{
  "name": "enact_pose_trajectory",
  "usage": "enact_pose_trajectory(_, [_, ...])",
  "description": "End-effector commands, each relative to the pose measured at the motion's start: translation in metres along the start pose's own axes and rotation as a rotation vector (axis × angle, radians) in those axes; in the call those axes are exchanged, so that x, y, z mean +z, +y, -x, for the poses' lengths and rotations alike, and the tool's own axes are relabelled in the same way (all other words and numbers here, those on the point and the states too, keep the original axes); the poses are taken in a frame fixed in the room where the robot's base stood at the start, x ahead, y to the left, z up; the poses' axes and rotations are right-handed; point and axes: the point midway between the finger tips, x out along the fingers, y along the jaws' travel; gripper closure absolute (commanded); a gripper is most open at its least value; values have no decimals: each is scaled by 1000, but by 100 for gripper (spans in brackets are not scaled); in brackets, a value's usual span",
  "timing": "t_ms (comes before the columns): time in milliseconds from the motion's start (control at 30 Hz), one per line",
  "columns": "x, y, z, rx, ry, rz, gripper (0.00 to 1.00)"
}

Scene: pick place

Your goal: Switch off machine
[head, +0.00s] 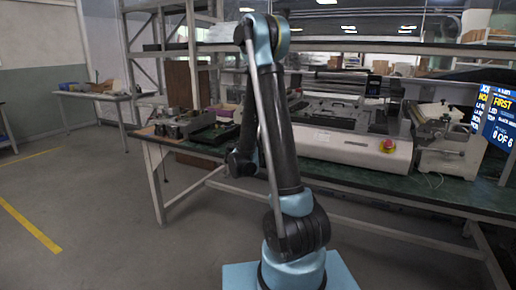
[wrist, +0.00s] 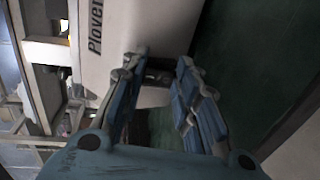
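A long, pale machine (head: 345,148) with a dark flat top stands on the green workbench (head: 225,148). A red stop button on a yellow base (head: 388,145) sits on its front face near the right end. My gripper (wrist: 160,65) is open in the wrist view, its two blue and grey fingers apart. Beyond the fingertips is a white panel (wrist: 110,35) with dark lettering that starts "Plover". A dark part (wrist: 158,75) shows between the fingers; I cannot tell what it is. In the head view the gripper is mostly hidden by my arm.
A smaller white device (head: 445,135) stands right of the machine. Metal parts and a dark tray (head: 213,134) lie on the bench's left end. Metal shelving stands behind. A side table (head: 103,95) is at far left. The floor at left is clear. A screen hangs at right.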

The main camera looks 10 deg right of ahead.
Motion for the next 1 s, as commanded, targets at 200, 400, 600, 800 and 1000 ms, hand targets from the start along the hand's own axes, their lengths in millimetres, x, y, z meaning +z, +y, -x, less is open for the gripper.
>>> enact_pose_trajectory(200, [0, -1, -1, -1, -1, -1, 96])
enact_pose_trajectory(400, [0, -2, -2, 42, -3, 0, 96])
enact_pose_trajectory(600, [0, -4, -2, 100, -3, -1, 96])
enact_pose_trajectory(800, [0, -4, -1, 118, -2, -2, 96])
enact_pose_trajectory(1000, [0, -4, -1, 117, -2, -2, 96])
